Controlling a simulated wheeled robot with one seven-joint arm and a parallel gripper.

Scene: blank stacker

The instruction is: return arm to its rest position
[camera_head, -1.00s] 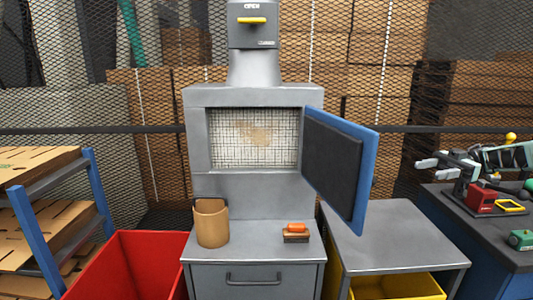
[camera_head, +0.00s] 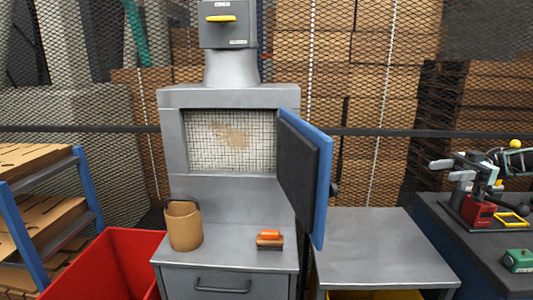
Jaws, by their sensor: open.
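My arm and gripper do not show in the head view. The grey cabinet (camera_head: 235,97) stands in the middle with its blue-edged door (camera_head: 321,190) swung open to the right. Inside the opening is a white gridded panel (camera_head: 215,135) with a brownish stain.
A tan cup-like container (camera_head: 184,228) and a brush with an orange handle (camera_head: 269,236) sit on the cabinet's ledge. A red bin (camera_head: 110,265) and a blue-framed rack (camera_head: 30,230) stand left. A bare grey table (camera_head: 380,245) and a bench with tools (camera_head: 480,250) stand right.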

